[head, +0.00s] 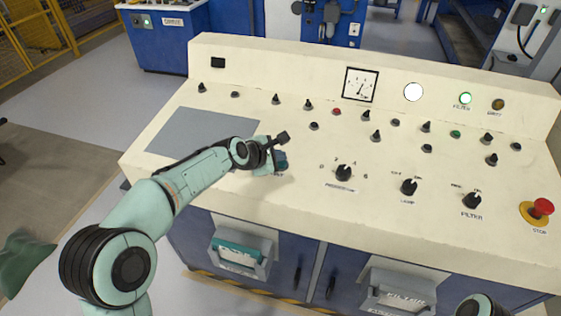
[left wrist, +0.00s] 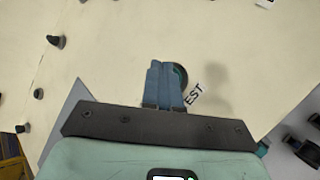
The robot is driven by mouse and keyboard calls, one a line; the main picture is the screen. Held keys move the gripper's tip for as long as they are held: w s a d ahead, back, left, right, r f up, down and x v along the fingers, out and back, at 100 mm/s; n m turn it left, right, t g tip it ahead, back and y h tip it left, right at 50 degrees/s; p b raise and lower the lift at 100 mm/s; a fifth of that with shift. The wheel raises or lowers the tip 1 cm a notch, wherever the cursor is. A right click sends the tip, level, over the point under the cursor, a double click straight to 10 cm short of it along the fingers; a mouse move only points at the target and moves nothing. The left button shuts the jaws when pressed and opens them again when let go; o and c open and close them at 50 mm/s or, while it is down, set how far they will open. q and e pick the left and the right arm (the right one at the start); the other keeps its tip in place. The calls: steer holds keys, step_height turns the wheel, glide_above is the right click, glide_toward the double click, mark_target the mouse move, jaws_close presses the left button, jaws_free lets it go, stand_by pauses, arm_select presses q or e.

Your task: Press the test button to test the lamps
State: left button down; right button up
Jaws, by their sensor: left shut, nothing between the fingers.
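My left gripper (head: 281,162) is over the cream control panel (head: 230,95), right of the grey plate on its top. In the left wrist view its blue fingers (left wrist: 166,82) are together with nothing between them. The test button (left wrist: 182,74) shows as a dark round rim with a teal inner edge, mostly hidden behind the fingertips. Its label (left wrist: 194,93) is partly covered and reads "EST". I cannot tell whether the fingers touch the button. On the raised back, a round white lamp (head: 413,92) and a green lamp (head: 465,98) look bright; an amber lamp (head: 498,104) looks dim.
Several black knobs and switches stand up from the panel, including a rotary knob (head: 343,173) right of my gripper. A red stop button (head: 543,207) is at the far right. A needle gauge (head: 360,84) is on the back. The grey plate (head: 200,133) is flat and clear.

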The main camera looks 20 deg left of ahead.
arm_select(q)
steer(key=shift+f, duration=0.5)
stand_by(0.4)
steer(key=shift+r, duration=0.1)
steer(key=shift+r+p, duration=0.8)
steer(key=r+p, duration=0.4)
steer(key=r, duration=0.1)
steer(key=shift+s+p, duration=0.3)
steer(key=shift+p, duration=0.1)
stand_by(0.5)
